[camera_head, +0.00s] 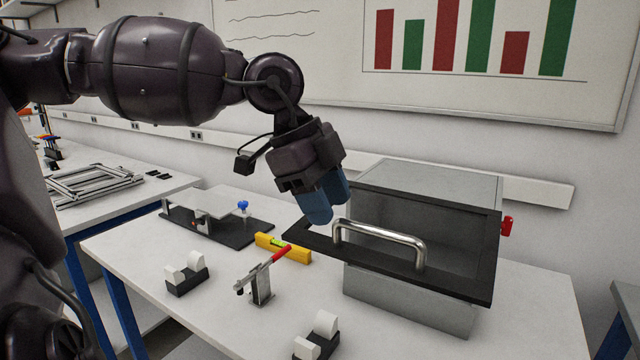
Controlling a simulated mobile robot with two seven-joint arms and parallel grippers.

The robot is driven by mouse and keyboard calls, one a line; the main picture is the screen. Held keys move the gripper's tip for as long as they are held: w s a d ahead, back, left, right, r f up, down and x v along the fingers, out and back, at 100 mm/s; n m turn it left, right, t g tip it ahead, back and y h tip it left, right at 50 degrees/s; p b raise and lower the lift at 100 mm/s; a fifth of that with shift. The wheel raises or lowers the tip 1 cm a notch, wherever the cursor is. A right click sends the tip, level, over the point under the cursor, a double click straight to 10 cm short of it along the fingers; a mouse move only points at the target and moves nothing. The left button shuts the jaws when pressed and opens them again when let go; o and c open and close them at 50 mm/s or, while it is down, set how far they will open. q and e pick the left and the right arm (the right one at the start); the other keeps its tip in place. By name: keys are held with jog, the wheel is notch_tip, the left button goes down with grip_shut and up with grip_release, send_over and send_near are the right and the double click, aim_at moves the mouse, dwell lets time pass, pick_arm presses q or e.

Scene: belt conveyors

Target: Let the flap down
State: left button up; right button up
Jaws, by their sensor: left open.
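The flap (455,283) is a dark-framed panel with a see-through middle on the front of a grey metal box (430,178). It stands out from the box at a slant, its near edge raised clear of the box's lower front. A silver bar handle (385,233) is fixed near that edge. My left gripper (328,204), with blue fingers, is open and empty. It points down over the flap's left part, just left of and behind the handle's left end; I cannot tell whether it touches the flap. It hides part of the flap. My right gripper is out of view.
A red knob (507,226) sits on the box's right side. A red-handled clamp (262,281), a yellow level (283,247), white rollers in black holders (187,273) and a plate fixture (205,203) stand on the white table (425,342). The table's front right is clear.

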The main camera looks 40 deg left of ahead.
aim_at(338, 224)
pick_arm(q)
jog(key=b+x, duration=0.1)
jog(key=x, duration=0.2)
jog(key=shift+a, duration=0.1)
jog(key=shift+w+d+f, duration=0.15)
jog(key=shift+d+f, duration=0.05)
jog(key=shift+f, duration=0.25)
jog(key=shift+d, duration=0.1)
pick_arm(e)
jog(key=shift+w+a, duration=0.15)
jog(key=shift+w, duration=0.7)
